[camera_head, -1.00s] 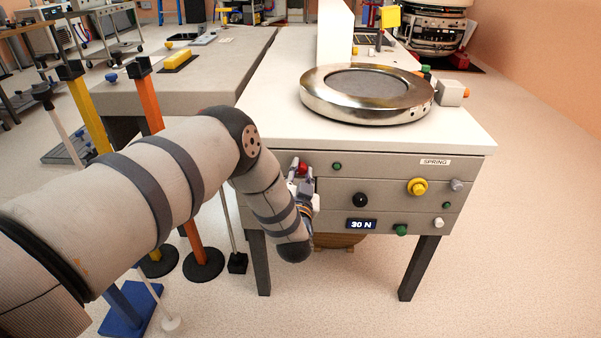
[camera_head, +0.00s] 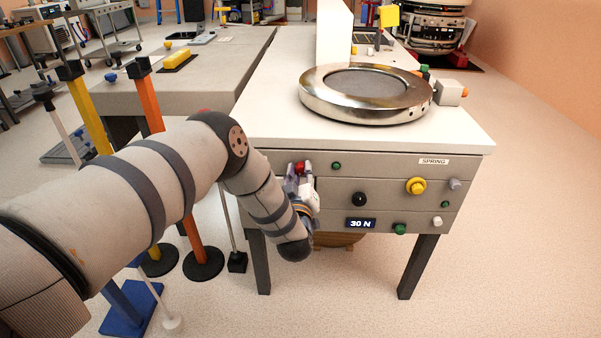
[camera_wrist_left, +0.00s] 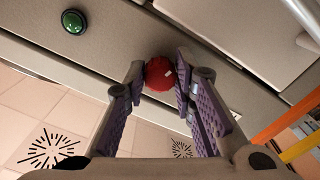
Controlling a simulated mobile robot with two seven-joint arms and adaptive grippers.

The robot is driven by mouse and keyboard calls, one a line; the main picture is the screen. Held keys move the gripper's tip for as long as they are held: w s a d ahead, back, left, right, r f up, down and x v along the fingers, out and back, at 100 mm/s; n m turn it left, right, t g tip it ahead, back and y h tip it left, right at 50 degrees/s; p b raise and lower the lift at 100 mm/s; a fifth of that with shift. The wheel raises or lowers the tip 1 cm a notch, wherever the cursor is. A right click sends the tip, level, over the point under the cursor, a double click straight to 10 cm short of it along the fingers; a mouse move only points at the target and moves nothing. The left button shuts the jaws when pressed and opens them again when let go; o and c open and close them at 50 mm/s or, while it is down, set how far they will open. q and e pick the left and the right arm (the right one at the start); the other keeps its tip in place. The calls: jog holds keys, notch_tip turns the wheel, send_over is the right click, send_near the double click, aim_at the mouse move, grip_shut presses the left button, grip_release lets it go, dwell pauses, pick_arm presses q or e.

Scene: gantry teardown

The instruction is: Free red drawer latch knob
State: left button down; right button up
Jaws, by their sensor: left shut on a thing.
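The red knob (camera_head: 300,167) sits on the upper left of the drawer front, below the white tabletop. In the left wrist view the round red knob (camera_wrist_left: 160,73) is between the two purple-padded fingers. My left gripper (camera_head: 299,172) reaches the drawer front from the left and below, its fingers shut on the knob's sides. In the wrist view the fingertips of the left gripper (camera_wrist_left: 158,75) flank the knob closely. The knob's base against the panel is partly hidden. My right gripper is not in view.
The drawer front also carries a green button (camera_head: 337,166), a black knob (camera_head: 360,199), a yellow knob (camera_head: 416,186) and a "30 N" display (camera_head: 361,223). A metal ring (camera_head: 315,99) lies on the tabletop. Orange (camera_head: 150,100) and yellow posts stand left, near my arm.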

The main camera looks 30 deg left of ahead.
pick_arm(q)
jog(key=shift+n, duration=1.3)
jog(key=c, duration=1.3)
grip_release()
jog(key=shift+c, duration=0.2)
jog(key=v, duration=1.2)
jog(key=shift+s, duration=0.1)
